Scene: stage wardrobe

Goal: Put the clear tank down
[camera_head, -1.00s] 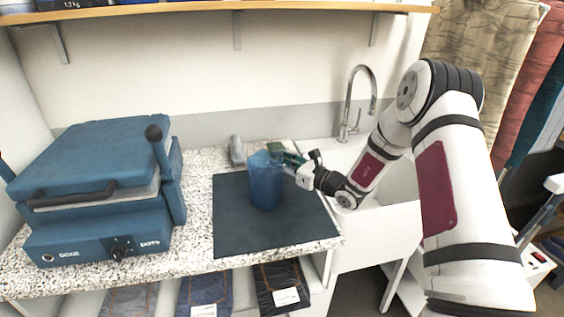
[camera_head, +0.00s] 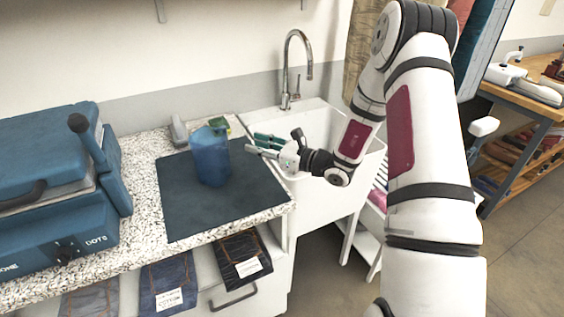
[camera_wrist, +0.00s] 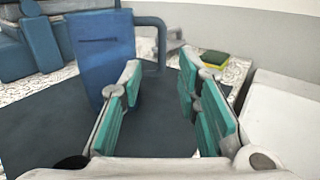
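The clear tank is a blue, see-through jug (camera_head: 210,160) standing upright on the dark mat (camera_head: 185,205) on the speckled counter. In the wrist view the tank (camera_wrist: 98,55) is at the upper left, its handle facing right. My gripper (camera_head: 258,145) is to the right of the tank, apart from it, near the sink's edge. In the wrist view my gripper (camera_wrist: 155,82) shows its green finger pads spread wide with nothing between them.
A blue press (camera_head: 60,190) stands left of the mat. A white sink (camera_head: 325,130) with a tall tap (camera_head: 288,70) lies right of the counter. A green and yellow sponge (camera_wrist: 213,59) and a grey object (camera_head: 178,130) sit behind the mat. The mat's front is clear.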

